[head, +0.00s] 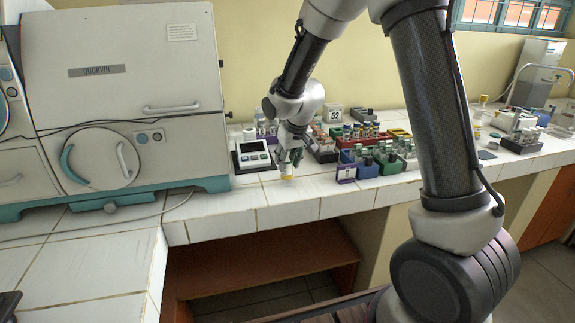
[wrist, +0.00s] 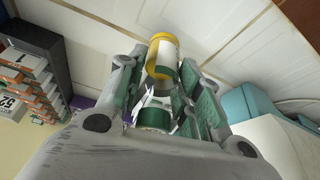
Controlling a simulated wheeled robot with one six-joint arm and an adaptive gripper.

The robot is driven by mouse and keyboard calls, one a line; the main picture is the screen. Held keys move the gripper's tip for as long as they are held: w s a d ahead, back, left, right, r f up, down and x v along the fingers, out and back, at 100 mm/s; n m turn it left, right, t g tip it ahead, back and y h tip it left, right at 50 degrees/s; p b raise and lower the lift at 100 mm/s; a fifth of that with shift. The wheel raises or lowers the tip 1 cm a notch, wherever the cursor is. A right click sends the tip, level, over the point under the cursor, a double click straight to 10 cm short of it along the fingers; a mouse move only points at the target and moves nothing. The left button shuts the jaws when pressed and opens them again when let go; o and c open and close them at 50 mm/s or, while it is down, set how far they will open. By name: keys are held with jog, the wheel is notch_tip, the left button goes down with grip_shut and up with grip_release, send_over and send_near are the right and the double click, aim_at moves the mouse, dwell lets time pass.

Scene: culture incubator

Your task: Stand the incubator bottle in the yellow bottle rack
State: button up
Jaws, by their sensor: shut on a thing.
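My gripper (head: 290,158) points down just above the white tiled bench, near its front edge. It is shut on a small bottle (head: 287,172) with a pale body and a yellow lower end. In the wrist view, the green-padded fingers (wrist: 165,95) stand on both sides of the bottle (wrist: 163,62). Its white label and yellow far end show; part of it is hidden by the fingers. I cannot tell whether its lower end touches the bench. A yellow rack (head: 399,133) shows partly among the coloured racks to the right, behind other racks.
A blue rack (head: 359,158) and a green rack (head: 390,164) with bottles stand right of my gripper. Bare tiles (head: 345,200) lie along the front edge.

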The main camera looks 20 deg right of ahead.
jog(key=shift+f, duration=0.8)
jog(key=shift+f, duration=0.15)
jog(key=o, duration=1)
jog(key=shift+o, duration=0.2)
